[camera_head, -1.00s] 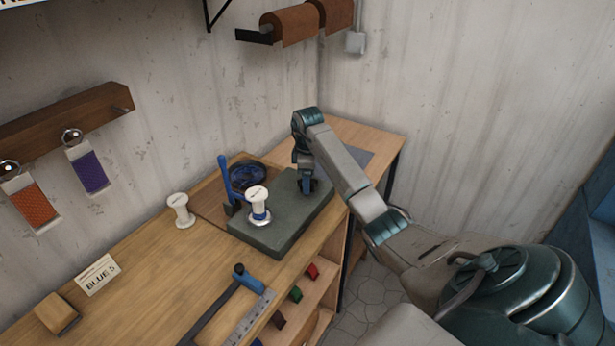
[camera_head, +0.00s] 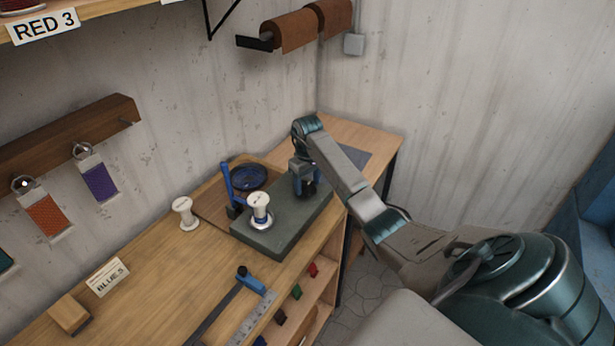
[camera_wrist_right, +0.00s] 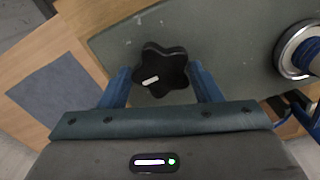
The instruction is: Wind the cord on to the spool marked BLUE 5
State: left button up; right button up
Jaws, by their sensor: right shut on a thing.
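A white spool (camera_head: 259,201) stands upright on the dark green block (camera_head: 272,236), on a metal base. Blue cord (camera_wrist_right: 310,54) shows around its core in the right wrist view. A blue coil of cord (camera_head: 249,177) lies in a dark round dish behind a blue upright post (camera_head: 227,183). My right gripper (camera_head: 306,189) is low over the far end of the block. In the right wrist view, its blue fingers are shut on a black star-shaped knob (camera_wrist_right: 163,64) with a white mark. A card reading BLUE 5 (camera_head: 108,277) stands on the bench. My left gripper is not in view.
Another white spool (camera_head: 184,212) stands on the bench (camera_head: 160,275), left of the block. A wooden block (camera_head: 69,314) and a ruler-like tool with a blue slider (camera_head: 249,279) lie nearer. Colour swatches (camera_head: 99,182) hang on the wall. The bench between card and block is clear.

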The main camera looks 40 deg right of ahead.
jog(key=shift+m, duration=0.3)
jog(key=o, duration=1)
